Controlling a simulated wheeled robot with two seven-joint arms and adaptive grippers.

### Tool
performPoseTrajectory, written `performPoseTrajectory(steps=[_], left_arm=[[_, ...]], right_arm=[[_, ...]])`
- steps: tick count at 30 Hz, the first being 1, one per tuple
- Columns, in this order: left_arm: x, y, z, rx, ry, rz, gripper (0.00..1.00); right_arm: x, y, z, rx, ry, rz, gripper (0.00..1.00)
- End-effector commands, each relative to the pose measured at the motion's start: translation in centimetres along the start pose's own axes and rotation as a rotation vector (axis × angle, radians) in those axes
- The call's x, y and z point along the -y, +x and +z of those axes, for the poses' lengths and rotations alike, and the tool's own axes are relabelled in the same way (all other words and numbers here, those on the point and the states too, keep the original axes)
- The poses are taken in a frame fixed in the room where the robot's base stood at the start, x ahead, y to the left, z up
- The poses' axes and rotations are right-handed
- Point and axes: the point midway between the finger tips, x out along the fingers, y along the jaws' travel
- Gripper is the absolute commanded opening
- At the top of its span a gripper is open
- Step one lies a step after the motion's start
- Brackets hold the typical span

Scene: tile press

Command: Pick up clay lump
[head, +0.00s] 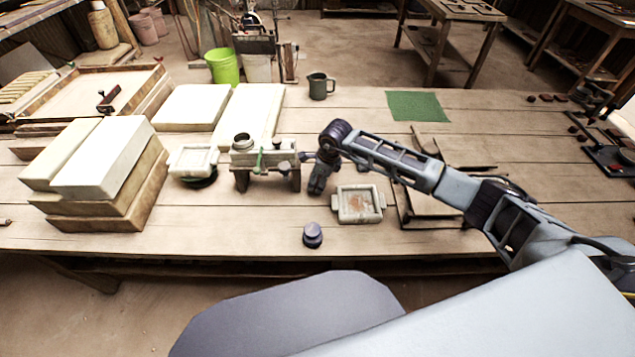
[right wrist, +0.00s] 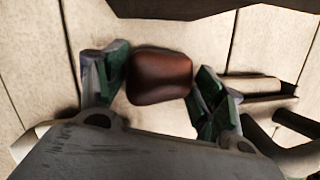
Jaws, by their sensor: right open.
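A reddish-brown clay lump (right wrist: 160,77) with rounded edges lies between the two fingers of my right gripper in the right wrist view. My right gripper (right wrist: 161,88) is open around it, one green-padded finger on each side. The pads are very close to the lump; I cannot tell whether they touch it. In the head view my right gripper (head: 319,180) points down near the table, just right of the small wooden press (head: 265,160). The lump does not show there and seems hidden by the gripper. My left gripper is out of view.
A pale square mould (head: 358,203) sits right of my gripper, with a dark knobbed stamp (head: 312,235) in front. A jug (head: 320,86) and a green mat (head: 418,106) are behind. Stacked pale slabs (head: 105,158) stand at left. Front table space is mostly clear.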

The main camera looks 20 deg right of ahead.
Motion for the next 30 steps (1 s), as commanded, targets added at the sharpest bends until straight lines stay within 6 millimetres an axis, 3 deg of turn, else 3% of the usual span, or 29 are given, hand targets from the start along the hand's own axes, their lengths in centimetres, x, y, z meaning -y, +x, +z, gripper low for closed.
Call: performPoseTrajectory(steps=[12, 21, 30], left_arm=[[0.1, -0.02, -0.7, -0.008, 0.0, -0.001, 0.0], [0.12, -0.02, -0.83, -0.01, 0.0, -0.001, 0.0], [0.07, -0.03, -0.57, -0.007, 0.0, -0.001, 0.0]], right_arm=[[0.0, -0.02, 0.03, 0.001, 0.0, 0.0, 0.69], [-0.01, -0.02, 0.03, 0.0, 0.0, 0.0, 0.32], [0.05, -0.18, 0.11, 0.002, 0.0, -0.001, 0.31]])
